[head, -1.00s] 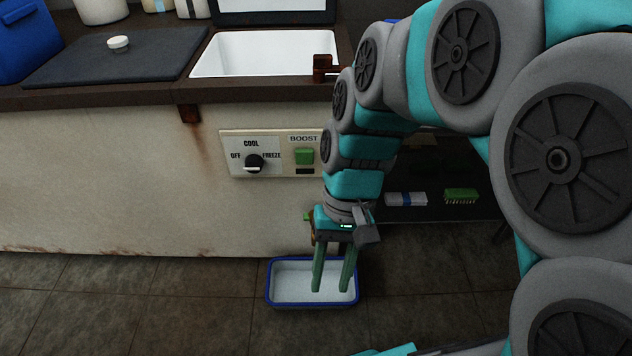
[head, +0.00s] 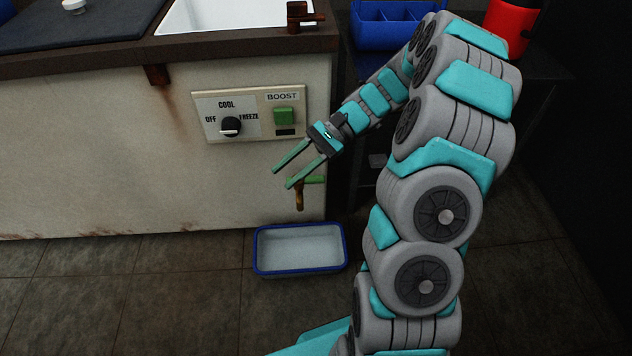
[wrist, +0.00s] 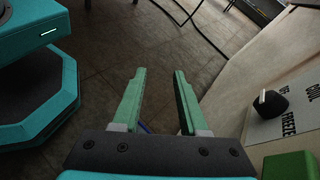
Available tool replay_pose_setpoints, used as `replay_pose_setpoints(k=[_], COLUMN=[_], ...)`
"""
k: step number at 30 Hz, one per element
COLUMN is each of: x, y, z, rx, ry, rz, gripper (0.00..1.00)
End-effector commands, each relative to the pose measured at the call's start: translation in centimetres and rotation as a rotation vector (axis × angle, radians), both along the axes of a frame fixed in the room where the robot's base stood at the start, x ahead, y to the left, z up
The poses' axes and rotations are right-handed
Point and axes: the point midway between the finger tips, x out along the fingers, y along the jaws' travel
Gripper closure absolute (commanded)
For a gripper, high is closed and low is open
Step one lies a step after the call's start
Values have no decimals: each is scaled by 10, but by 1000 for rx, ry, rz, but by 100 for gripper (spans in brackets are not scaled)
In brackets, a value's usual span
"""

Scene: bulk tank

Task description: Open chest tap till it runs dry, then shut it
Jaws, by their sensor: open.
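The brown tap (head: 299,194) sticks out low on the right end of the chest's pale front in the head view. Its green handle (head: 316,180) lies level and points right. No stream shows below the spout. A white tray with a blue rim (head: 300,271) stands on the floor under the tap; I cannot tell whether it holds liquid. My gripper (head: 282,178) is open and empty, in front of the chest, its fingers slanting down left just above and left of the tap. In the wrist view my gripper (wrist: 160,72) has nothing between its fingers; the tap is not seen there.
Above the tap is a control panel (head: 203,126) with a black knob (head: 231,127) and a green BOOST button (head: 284,116). A white basin (head: 228,14) is in the counter. A blue bin (head: 396,32) and red container (head: 510,25) stand right. Floor around the tray is clear.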

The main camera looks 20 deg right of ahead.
Motion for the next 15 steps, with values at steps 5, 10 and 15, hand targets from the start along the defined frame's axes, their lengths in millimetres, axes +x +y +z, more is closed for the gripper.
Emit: replay_pose_setpoints(k=[5,10,15], x=[34,59,74], y=[-35,-73,-115], z=[-39,-79,-123], rx=[105,192,275], ry=[97,178,256], rz=[-147,-287,-422], gripper=[57,57,57])
